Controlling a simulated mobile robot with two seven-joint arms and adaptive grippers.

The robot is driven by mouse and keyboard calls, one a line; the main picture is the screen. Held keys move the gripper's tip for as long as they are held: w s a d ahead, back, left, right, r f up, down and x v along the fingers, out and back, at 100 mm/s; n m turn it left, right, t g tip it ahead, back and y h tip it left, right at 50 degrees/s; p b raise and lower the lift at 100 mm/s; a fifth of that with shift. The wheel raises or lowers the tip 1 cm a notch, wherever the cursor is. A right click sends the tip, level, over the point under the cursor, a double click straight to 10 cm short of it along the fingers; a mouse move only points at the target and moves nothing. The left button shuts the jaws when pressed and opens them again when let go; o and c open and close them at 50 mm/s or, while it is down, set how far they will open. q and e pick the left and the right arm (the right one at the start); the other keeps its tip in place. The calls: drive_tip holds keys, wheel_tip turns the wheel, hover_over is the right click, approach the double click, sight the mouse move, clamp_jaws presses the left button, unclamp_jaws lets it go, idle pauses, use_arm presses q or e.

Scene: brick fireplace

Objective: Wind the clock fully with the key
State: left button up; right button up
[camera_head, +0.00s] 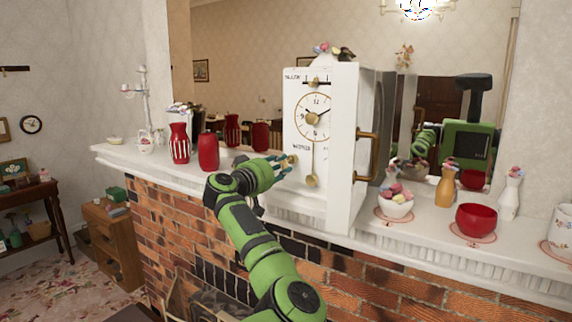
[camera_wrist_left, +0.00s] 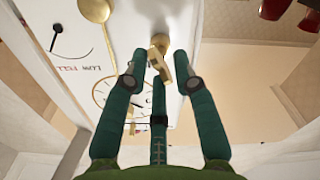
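The tall white clock (camera_head: 318,193) stands upright on the mantelpiece, with a round dial and a brass pendulum on its front. A brass key (camera_head: 291,159) sticks out low on its front, left of the pendulum. The key (camera_wrist_left: 160,62) also shows in the left wrist view. My left gripper (camera_head: 282,164) is at the clock's front, its fingers around the key. In the wrist view its fingers (camera_wrist_left: 160,75) stand apart, with the key between the tips and small gaps beside it; firm contact does not show. My right gripper is not in view.
Red vases (camera_head: 208,152) stand left of the clock. A bowl of colored balls (camera_head: 396,208), a red bowl (camera_head: 476,220) and a white vase (camera_head: 510,195) stand to its right. A brass handle (camera_head: 368,155) juts from the clock's right side. A mirror behind reflects me.

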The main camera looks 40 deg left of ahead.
use_arm(q)
drive_tip(key=shift+f, duration=0.1)
idle(0.3)
drive_tip(key=shift+b, duration=0.35)
idle(0.3)
drive_tip(key=shift+c, duration=0.5)
drive_tip(key=shift+d, duration=0.1)
clamp_jaws()
